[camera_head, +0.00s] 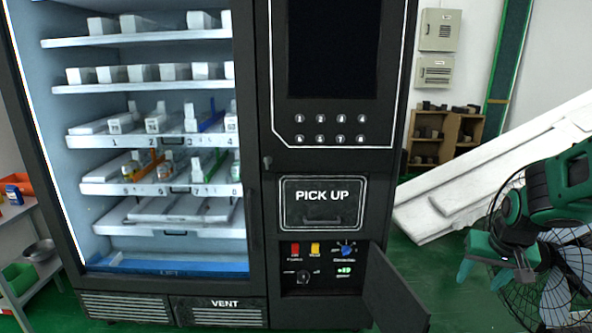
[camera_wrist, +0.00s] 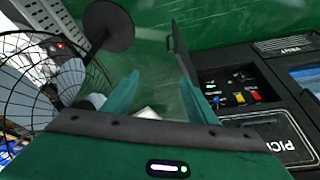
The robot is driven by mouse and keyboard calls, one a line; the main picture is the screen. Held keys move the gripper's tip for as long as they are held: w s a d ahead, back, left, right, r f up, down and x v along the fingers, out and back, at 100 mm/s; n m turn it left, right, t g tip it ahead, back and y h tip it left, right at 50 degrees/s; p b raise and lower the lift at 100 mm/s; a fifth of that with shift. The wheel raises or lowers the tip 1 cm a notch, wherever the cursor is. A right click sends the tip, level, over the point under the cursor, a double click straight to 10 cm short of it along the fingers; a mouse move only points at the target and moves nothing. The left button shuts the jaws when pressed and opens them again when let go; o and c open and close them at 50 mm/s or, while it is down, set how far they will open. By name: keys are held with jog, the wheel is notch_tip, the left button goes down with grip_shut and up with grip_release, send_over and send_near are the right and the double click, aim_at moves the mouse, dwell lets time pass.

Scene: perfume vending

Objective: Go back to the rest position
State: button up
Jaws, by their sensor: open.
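My gripper (camera_head: 496,262) is at the right of the head view, to the right of the vending machine and in front of a black wire fan. Its green fingers are spread and hold nothing. In the wrist view, the fingers (camera_wrist: 165,92) stand apart with floor between them. The black vending machine (camera_head: 258,215) fills the left and middle of the head view. Its small lower door (camera_head: 395,290) hangs open, showing a control panel (camera_head: 318,265) with red and yellow switches, a blue knob and a green light. The PICK UP flap (camera_head: 322,204) is shut.
A wire fan (camera_head: 545,265) stands close behind my arm; its cage also shows in the wrist view (camera_wrist: 70,80). A white slanted panel (camera_head: 470,185) leans behind. A wooden shelf (camera_head: 440,135) stands at the back wall. Green floor (camera_head: 435,262) is clear between machine and fan.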

jog(key=s+a+r+m+g+y, duration=0.1)
jog(key=s+r+g, duration=0.1)
jog(key=s, duration=1)
jog(key=s+a+r+g, duration=0.1)
jog(key=s+r+g, duration=0.1)
jog(key=s, duration=1.1)
jog(key=shift+a+m+y, duration=0.35)
jog(key=shift+m+y, duration=0.05)
jog(key=shift+r, duration=0.1)
jog(key=shift+w+f, duration=0.25)
jog(key=shift+w, duration=0.4)
